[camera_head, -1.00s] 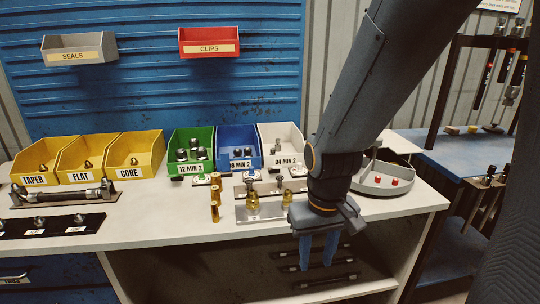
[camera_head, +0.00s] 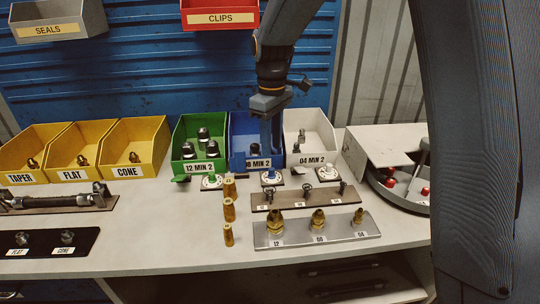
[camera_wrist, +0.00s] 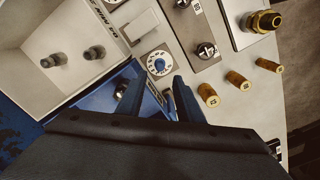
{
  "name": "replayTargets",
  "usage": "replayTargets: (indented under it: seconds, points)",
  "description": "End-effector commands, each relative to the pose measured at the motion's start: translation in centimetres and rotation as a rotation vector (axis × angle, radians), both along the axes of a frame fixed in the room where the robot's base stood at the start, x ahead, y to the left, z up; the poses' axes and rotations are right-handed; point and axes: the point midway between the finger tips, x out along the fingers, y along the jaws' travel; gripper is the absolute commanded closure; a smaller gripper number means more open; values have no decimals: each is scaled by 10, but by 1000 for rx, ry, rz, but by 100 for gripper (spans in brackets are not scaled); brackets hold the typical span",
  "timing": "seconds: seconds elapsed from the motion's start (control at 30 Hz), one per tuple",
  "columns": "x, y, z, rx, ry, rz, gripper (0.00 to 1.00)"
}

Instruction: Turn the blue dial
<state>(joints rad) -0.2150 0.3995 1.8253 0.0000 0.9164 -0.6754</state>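The blue dial (camera_head: 269,176) sits on a small white scale plate on the worktop, just in front of the blue bin labelled 08 MIN 2 (camera_head: 237,163). In the wrist view the dial (camera_wrist: 159,63) is a round blue knob ringed by markings, just beyond my fingertips. My gripper (camera_head: 271,143) points down over the front of the blue bin, above and behind the dial.
The green bin (camera_head: 178,155) and white bin (camera_head: 325,150) flank the blue one. A green dial (camera_head: 212,181) is to the left. A rack with bolts (camera_head: 290,199) and a metal plate with brass fittings (camera_head: 345,229) lie in front right.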

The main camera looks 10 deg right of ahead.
Motion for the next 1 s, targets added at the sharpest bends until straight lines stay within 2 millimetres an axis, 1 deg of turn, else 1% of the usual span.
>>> replayTargets:
  seconds: [0.13,0.3,0.5,0.63,0.9,0.97,1.0]
  points:
    - [0,1,-15,-1,5,7,67]
    - [-1,-1,-42,-1,6,3,67]
    - [0,0,-66,0,3,3,67]
    - [0,1,-74,0,1,4,67]
    - [0,1,-76,0,0,4,67]
    - [0,1,-76,0,0,4,75]
    - [0,1,-76,0,0,4,82]
